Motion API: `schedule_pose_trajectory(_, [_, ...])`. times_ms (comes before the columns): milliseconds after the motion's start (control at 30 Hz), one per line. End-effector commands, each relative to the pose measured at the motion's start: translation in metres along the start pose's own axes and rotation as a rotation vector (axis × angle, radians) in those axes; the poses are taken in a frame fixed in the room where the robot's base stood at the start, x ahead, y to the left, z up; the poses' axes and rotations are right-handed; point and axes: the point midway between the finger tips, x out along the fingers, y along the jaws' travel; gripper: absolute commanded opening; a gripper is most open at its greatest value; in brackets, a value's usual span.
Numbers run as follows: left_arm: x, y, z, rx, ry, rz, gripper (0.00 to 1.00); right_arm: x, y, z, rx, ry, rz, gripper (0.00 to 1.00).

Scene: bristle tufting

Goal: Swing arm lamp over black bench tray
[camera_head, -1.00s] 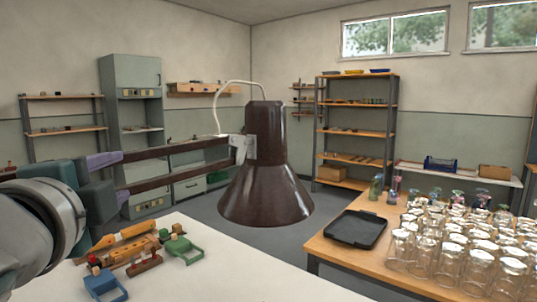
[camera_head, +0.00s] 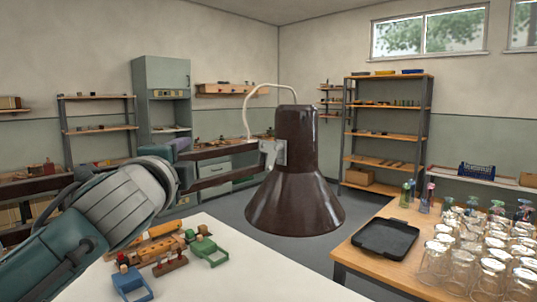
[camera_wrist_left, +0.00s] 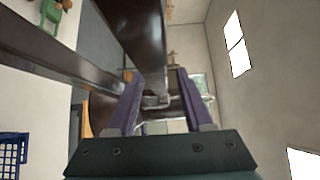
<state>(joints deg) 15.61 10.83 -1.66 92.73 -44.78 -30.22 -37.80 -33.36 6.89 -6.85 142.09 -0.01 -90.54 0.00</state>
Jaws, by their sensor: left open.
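The swing arm lamp has a dark brown conical shade (camera_head: 295,205), which hangs over the floor to the left of the black tray, not above it. Its two dark parallel bars (camera_head: 225,168) run left from the shade bracket. The black tray (camera_head: 372,250) lies flat on the wooden bench (camera_head: 358,264). My left gripper (camera_head: 183,150) is at the bars, left of the shade. In the left wrist view its purple fingers (camera_wrist_left: 163,98) are open, with a dark bar (camera_wrist_left: 140,35) reaching toward the gap between them. Whether they touch it, I cannot tell. My right gripper is out of view.
Several upturned glasses (camera_head: 465,255) crowd the bench right of the tray, with spray bottles (camera_head: 426,196) behind. A white table (camera_head: 255,270) in front holds small wooden and coloured parts (camera_head: 165,247). A gap of open floor separates the table and bench.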

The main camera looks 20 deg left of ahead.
Motion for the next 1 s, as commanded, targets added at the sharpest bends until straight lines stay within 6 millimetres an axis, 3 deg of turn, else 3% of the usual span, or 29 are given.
schedule_pose_trajectory(267, [0.0012, 0.0002, 0.0001, 0.0, 0.0, 0.0, 0.51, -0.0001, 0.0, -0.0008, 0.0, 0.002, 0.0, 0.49])
schedule_pose_trajectory(700, [0.0009, 0.0003, -0.0001, -0.001, 0.0, 0.001, 0.02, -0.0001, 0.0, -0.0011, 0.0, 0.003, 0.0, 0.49])
schedule_pose_trajectory(1000, [0.0008, 0.0003, -0.0001, -0.001, 0.0, 0.001, 0.0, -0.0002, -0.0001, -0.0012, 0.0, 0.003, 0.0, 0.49])
